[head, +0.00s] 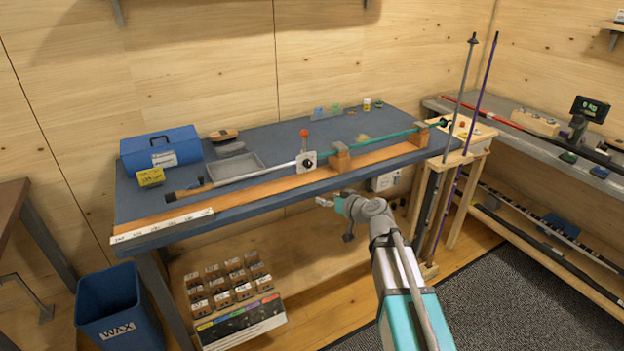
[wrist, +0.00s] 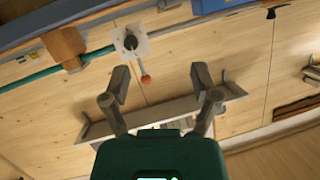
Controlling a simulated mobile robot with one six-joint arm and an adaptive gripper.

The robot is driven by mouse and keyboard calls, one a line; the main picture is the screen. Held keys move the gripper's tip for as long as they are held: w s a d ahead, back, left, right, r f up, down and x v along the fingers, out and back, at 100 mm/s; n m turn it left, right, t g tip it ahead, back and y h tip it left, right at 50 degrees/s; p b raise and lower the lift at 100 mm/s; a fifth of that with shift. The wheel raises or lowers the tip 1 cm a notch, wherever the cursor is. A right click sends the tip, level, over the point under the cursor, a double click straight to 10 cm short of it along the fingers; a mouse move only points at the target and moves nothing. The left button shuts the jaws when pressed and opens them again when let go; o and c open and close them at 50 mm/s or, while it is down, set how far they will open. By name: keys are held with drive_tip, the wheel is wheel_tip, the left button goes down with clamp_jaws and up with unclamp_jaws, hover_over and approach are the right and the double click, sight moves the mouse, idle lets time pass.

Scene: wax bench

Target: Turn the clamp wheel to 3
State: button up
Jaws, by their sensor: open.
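The clamp wheel looks to be the small black knob (head: 309,162) on a white plate (head: 301,168) at the bench's front, beside a red-tipped lever (head: 304,134). In the wrist view the black knob (wrist: 130,42) sits on its white plate, with the lever's red ball (wrist: 146,78) beside it. Marks on the plate are too small to read. My gripper (head: 335,219) is in front of and below the bench edge, apart from the knob. In the wrist view its two fingers (wrist: 160,76) are spread with nothing between them.
A ski pole (head: 230,180) lies in wooden blocks (head: 340,158) along the blue bench (head: 290,135). A grey tray (head: 238,165) and a blue toolbox (head: 160,150) stand at the left. Two upright poles (head: 470,130) lean at the right.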

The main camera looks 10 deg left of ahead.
sight(310, 165)
drive_tip(key=w+m+t+h+b, duration=0.1)
drive_tip(key=w+m+t+b, duration=0.1)
drive_tip(key=w+t+b, duration=0.2)
drive_tip(key=shift+w+a+f+t+b, duration=0.15)
drive_tip(key=shift+w+f+t+b, duration=0.25)
drive_tip(key=shift+w, duration=1.05)
drive_tip(key=shift+w+r, duration=0.1)
drive_tip(key=shift+r, duration=0.05)
drive_tip(key=x, duration=1.3)
drive_tip(key=shift+w+a, duration=0.2)
drive_tip(key=shift+w, duration=0.05)
drive_tip(key=shift+d, duration=0.1)
clamp_jaws()
